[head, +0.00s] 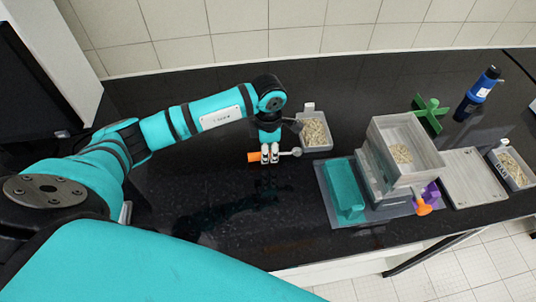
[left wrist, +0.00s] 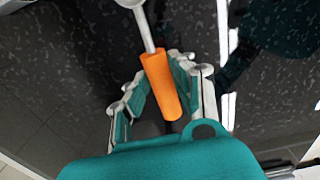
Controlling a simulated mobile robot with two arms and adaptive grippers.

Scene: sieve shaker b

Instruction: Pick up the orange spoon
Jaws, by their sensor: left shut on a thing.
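The orange spoon has an orange handle (head: 255,156) and a grey metal scoop end (head: 297,152). My left gripper (head: 269,155) is shut on it, with the handle end showing left of the fingers and the scoop end to their right. In the left wrist view, the orange handle (left wrist: 160,82) lies between the two fingers of my left gripper (left wrist: 163,88), and the grey shaft runs up to the top edge. I cannot tell whether the spoon is clear of the black worktop. My right gripper is in neither view.
A grey container of pale grains (head: 316,133) stands close right of the spoon. Further right are a teal tray (head: 344,190), the grey sieve shaker (head: 402,125), a green cross-shaped piece (head: 432,114), a blue bottle (head: 478,95) and another grain container (head: 512,165). The worktop (head: 240,215) in front is clear.

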